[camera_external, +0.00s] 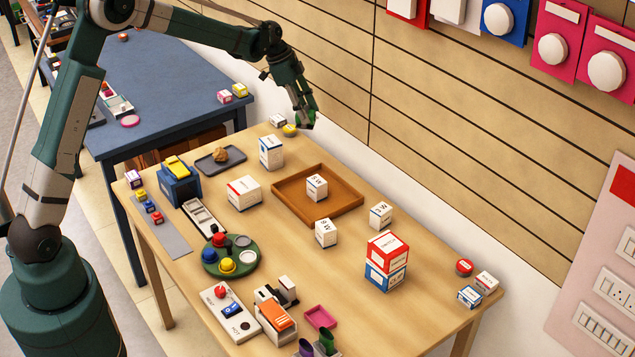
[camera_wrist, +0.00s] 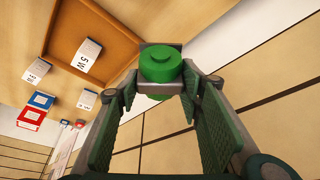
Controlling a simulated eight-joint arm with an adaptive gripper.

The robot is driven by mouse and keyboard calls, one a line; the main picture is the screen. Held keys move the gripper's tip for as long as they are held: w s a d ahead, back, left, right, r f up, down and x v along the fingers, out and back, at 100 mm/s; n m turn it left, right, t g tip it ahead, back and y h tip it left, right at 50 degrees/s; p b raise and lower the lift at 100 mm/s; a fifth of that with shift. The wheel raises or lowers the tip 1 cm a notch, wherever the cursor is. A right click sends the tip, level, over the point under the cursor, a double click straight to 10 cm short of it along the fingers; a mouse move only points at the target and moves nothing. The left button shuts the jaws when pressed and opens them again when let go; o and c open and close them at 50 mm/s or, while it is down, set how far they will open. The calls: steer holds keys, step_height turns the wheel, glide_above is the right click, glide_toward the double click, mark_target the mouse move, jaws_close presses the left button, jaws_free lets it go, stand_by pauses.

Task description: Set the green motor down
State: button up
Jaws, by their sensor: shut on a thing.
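My gripper (camera_external: 303,116) is at the far end of the wooden table, near the wall, pointing down. In the wrist view, my gripper (camera_wrist: 160,86) has its fingers on either side of the green motor (camera_wrist: 160,66), a round green piece with a small raised centre on a dark square mount. It is held at the fingertips. In the external view the green motor (camera_external: 304,118) is mostly hidden by the fingers. I cannot tell how far it is above the tabletop.
A yellow round piece (camera_external: 289,130) and a small white box (camera_external: 277,119) lie close beside my gripper. A wooden tray (camera_external: 341,204) holding a white box (camera_external: 316,187) and an upright white box (camera_external: 270,151) stand nearer. The panelled wall (camera_external: 345,80) is just behind.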

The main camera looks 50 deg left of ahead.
mark_target(297, 120)
steer(key=a, duration=0.3)
steer(key=shift+s+a, duration=0.15)
steer(key=shift+s, duration=0.25)
steer(key=shift+a+f, duration=0.15)
steer(key=shift+f, duration=2.35)
steer(key=shift+f, duration=0.1)
steer(key=shift+f+b, duration=0.35)
steer(key=shift+f, duration=2.7)
steer(key=shift+f, duration=0.1)
steer(key=shift+f, duration=1.75)
steer(key=shift+f+b, duration=0.2)
steer(key=shift+b, duration=0.15)
steer(key=o, duration=1.2)
